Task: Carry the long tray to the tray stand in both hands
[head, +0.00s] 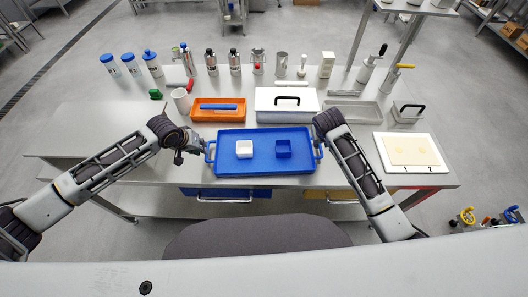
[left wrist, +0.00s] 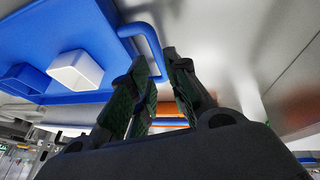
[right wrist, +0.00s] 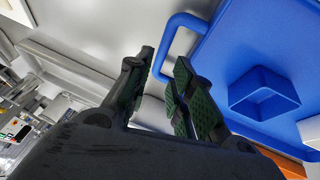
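The long blue tray (head: 265,167) lies flat on the worktable, with a looped handle at each short end. A white square bowl (head: 244,149) and a blue square bowl (head: 283,149) stand in it. My left gripper (head: 204,150) is at the left handle; in the left wrist view the handle bar (left wrist: 154,45) runs between its parted fingers. My right gripper (head: 319,146) is at the right handle; in the right wrist view that bar (right wrist: 168,47) lies between parted fingers, with a gap showing. I cannot make out a tray stand for certain.
Behind the tray are an orange tray (head: 218,116), a white lidded box (head: 286,112) and a grey tray (head: 353,112). A white board (head: 411,167) with yellow sheets lies at the right. Bottles and tools line the back. The table's left end is clear.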

